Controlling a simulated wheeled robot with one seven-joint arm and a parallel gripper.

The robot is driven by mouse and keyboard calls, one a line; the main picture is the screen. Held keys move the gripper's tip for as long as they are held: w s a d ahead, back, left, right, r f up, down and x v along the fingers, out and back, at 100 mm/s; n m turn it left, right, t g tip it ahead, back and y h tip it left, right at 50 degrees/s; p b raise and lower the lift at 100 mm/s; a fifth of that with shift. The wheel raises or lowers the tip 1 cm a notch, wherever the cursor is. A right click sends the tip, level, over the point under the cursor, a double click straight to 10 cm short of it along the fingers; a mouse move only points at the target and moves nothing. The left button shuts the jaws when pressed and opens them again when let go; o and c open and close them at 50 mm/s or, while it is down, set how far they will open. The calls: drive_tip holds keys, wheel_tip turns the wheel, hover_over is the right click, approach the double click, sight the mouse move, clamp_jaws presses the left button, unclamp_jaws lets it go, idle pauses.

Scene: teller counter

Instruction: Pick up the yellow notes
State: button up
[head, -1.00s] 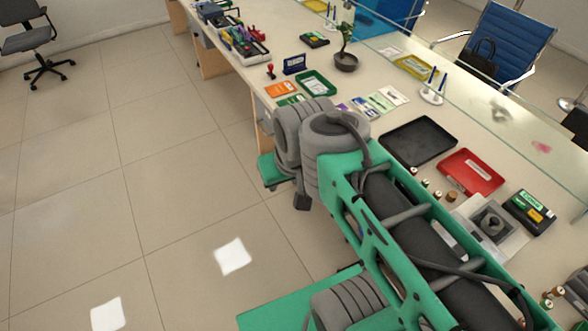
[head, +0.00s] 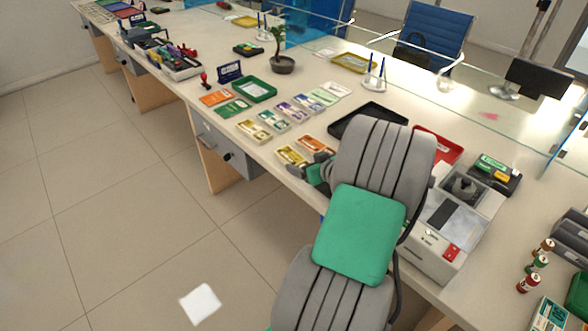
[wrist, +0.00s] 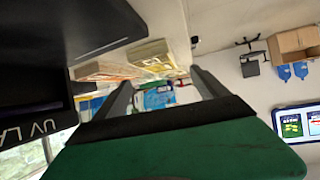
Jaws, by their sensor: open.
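Two yellowish note stacks lie near the counter's front edge in the head view: one (head: 292,157) beside my gripper (head: 316,170), and a paler one (head: 254,131) farther left. My gripper is low at the counter edge, just right of the nearer stack, partly hidden by my arm. In the wrist view, my open gripper (wrist: 162,92) has nothing clearly between its fingers. Beyond the fingers, a pale yellow stack (wrist: 150,52) and an orange stack (wrist: 104,70) show, with blue-green notes (wrist: 158,97) between the fingertips.
Orange notes (head: 312,145) lie right behind the nearer yellow stack. Teal (head: 274,117) and purple (head: 292,109) stacks lie farther back. A black tray (head: 345,121), a red tray (head: 448,148) and a grey machine (head: 425,258) stand to the right. A dark box (wrist: 30,110) fills the wrist view's left.

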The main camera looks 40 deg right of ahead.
sight(295, 159)
drive_tip(key=x, duration=0.6)
drive_tip(key=shift+w+d+f+p, duration=0.1)
drive_tip(key=shift+w+f+p, duration=0.15)
drive_tip(key=shift+f+p, duration=0.05)
drive_tip(key=shift+c, duration=0.2)
drive_tip(key=c, duration=1.5)
